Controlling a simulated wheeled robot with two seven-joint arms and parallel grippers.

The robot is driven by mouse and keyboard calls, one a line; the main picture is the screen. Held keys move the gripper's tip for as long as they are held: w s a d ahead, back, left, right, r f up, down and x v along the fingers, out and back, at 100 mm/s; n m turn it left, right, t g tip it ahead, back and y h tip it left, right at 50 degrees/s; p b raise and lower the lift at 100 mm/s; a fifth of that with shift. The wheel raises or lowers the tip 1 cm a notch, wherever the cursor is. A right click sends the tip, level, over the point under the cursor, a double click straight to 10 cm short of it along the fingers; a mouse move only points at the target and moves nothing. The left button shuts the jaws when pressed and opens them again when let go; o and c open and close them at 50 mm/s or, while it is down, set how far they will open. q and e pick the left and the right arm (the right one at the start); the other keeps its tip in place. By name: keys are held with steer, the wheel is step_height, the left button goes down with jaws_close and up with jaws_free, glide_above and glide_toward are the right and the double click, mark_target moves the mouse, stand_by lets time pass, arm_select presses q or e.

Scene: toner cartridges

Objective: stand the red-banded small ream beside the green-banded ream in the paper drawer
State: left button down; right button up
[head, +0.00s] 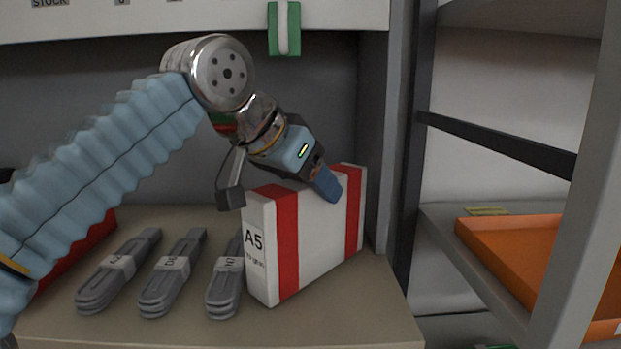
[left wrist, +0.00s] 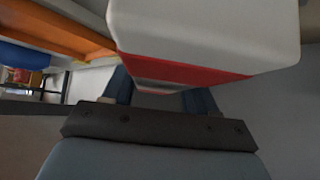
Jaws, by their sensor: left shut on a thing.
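The red-banded small ream (head: 318,228) is a white upright block with two red bands and an "A5" label. It is at the right end of the beige shelf board, and I cannot tell whether it touches the board. My left gripper (head: 328,184) is shut on its top edge, with a blue finger against the face. In the left wrist view, the ream (left wrist: 205,30) fills the top centre, between the blue fingers (left wrist: 160,95). No green-banded ream or paper drawer can be made out for certain. My right gripper is not in view.
Several grey bundles with paper labels (head: 172,281) lie left of the ream on the shelf board (head: 340,315). A grey side panel (head: 375,130) stands close on its right. A green-and-white item (head: 284,28) hangs at the top. An orange tray (head: 515,255) is at right, behind a post.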

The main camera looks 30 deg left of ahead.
arm_select(q)
steer(key=shift+c, duration=1.6)
jaws_free()
steer(key=shift+f, duration=0.1)
